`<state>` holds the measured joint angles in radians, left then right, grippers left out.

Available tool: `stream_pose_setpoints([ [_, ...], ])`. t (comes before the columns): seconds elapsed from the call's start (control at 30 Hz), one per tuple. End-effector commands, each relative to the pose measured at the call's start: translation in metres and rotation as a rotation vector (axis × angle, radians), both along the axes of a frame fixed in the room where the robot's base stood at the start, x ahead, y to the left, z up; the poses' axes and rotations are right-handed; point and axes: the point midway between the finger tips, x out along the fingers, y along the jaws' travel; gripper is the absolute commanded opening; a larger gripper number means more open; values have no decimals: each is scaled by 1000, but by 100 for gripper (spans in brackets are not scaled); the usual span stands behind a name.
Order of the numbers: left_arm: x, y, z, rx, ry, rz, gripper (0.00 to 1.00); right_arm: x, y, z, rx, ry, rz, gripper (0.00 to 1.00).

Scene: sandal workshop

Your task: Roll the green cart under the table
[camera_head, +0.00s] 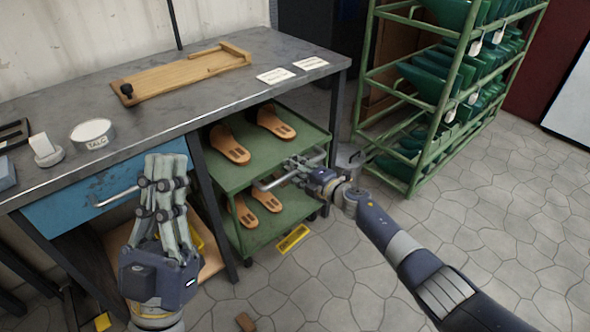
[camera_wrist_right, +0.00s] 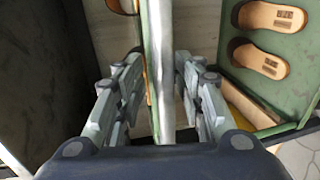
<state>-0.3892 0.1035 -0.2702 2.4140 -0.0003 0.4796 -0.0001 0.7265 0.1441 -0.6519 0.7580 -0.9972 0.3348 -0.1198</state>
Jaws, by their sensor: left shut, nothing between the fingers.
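The green cart (camera_head: 262,222) has two shelves with tan sandals (camera_head: 229,143) on both. It stands partly beneath the right part of the grey-topped table (camera_head: 215,101), with its near end and metal handle (camera_head: 268,185) sticking out. My right gripper (camera_head: 304,168) is at that handle. The green shelf (camera_wrist_right: 295,62) with sandals also shows there. My left gripper (camera_head: 165,180) is shut and empty, in front of the blue drawer.
A green rack (camera_head: 433,139) with dark green items stands right of the table. A table leg (camera_head: 214,210) is just left of the cart. A yellow floor mark (camera_head: 293,238) lies beside the cart, and a small brown block (camera_head: 245,321) lies in front. The floor at right is clear.

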Motion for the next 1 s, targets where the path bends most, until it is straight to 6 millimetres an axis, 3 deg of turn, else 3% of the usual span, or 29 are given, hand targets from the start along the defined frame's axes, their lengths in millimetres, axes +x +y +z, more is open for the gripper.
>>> stream_pose_setpoints([
  [0.47,1,0,-1,0,2,1,0,-10,-12,1,-7,-2,-3,34],
  [1.0,0,0,-1,0,1,0,0,-71,-56,15,-5,1,2,34],
])
